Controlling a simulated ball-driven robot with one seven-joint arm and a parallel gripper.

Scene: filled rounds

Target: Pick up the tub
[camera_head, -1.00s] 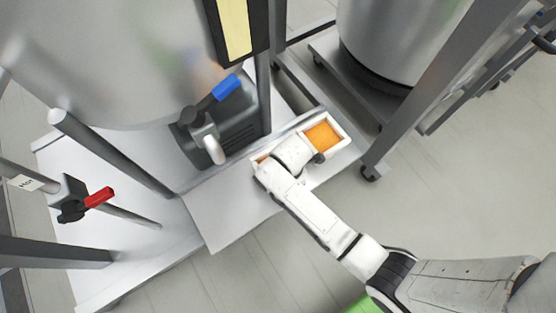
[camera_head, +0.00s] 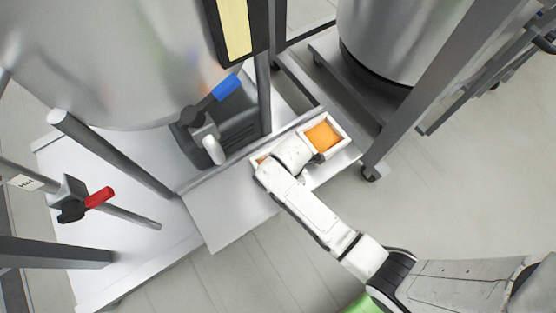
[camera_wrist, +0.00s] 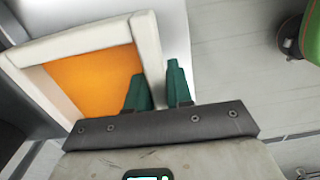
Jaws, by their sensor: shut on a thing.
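The tub is a white-walled rectangular container with orange contents. In the head view its rim (camera_head: 343,134) shows at the right end, on the metal shelf beside the large steel vessel. My arm hides its middle. In the wrist view the tub's wall (camera_wrist: 147,45) runs down between the two green fingers of my gripper (camera_wrist: 158,82). One finger is inside over the orange contents and the other is outside the wall. The gripper is shut on this wall. I cannot tell whether the tub is clear of the shelf.
The metal shelf (camera_head: 225,215) has bare room left of the tub. A steel vessel (camera_head: 100,60) with a blue-handled valve (camera_head: 226,88) stands behind it. A grey frame post (camera_head: 400,125) stands close on the right. A red-handled valve (camera_head: 98,198) is at the left.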

